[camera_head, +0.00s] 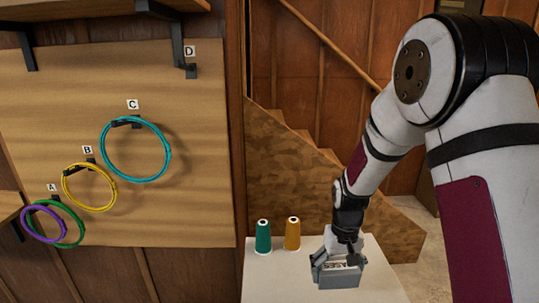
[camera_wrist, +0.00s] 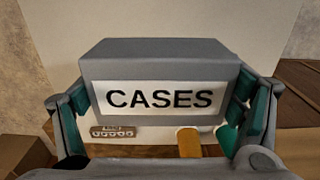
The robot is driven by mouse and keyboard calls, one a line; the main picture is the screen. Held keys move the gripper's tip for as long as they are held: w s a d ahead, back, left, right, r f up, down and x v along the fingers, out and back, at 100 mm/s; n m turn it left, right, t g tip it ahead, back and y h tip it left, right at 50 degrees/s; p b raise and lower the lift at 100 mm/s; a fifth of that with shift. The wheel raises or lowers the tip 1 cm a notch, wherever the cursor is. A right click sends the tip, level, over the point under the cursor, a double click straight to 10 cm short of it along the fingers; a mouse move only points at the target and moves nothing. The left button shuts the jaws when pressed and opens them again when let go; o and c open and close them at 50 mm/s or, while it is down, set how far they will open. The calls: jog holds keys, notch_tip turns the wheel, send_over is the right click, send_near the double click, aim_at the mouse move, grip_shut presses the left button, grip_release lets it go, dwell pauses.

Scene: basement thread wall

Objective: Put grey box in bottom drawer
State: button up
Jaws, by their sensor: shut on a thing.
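The grey box (camera_head: 340,277), with a white "CASES" label, is at the white table or cabinet top in the head view. It fills the middle of the wrist view (camera_wrist: 160,66). My gripper (camera_head: 338,262) comes from above, with its teal-padded fingers (camera_wrist: 160,112) shut on the box's two opposite sides. I cannot tell whether the box touches the white top (camera_head: 385,285) or hangs just above it. No drawer can be made out in either view.
A green spool (camera_head: 263,237) and an orange spool (camera_head: 292,234) stand behind the box, to its left. A wooden wall board (camera_head: 60,110) at left holds coloured rings on hooks, including a cyan ring (camera_head: 103,160). Wooden stairs (camera_head: 320,185) rise behind.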

jog(key=s+f, duration=0.3)
jog(key=s+a+f+p, duration=0.1)
jog(key=s+f, duration=0.2)
jog(key=s, duration=0.1)
jog(key=s+a+f, duration=0.1)
jog(key=s+f, duration=0.2)
jog(key=shift+s+a+p, duration=0.2)
jog(key=shift+p, duration=0.1)
jog(key=shift+w, duration=0.35)
send_over(316, 298)
jog(key=shift+f, duration=2.5)
jog(key=shift+f, duration=0.15)
jog(key=o, duration=1.1)
jog(key=shift+c, duration=0.2)
jog(key=shift+o, duration=0.5)
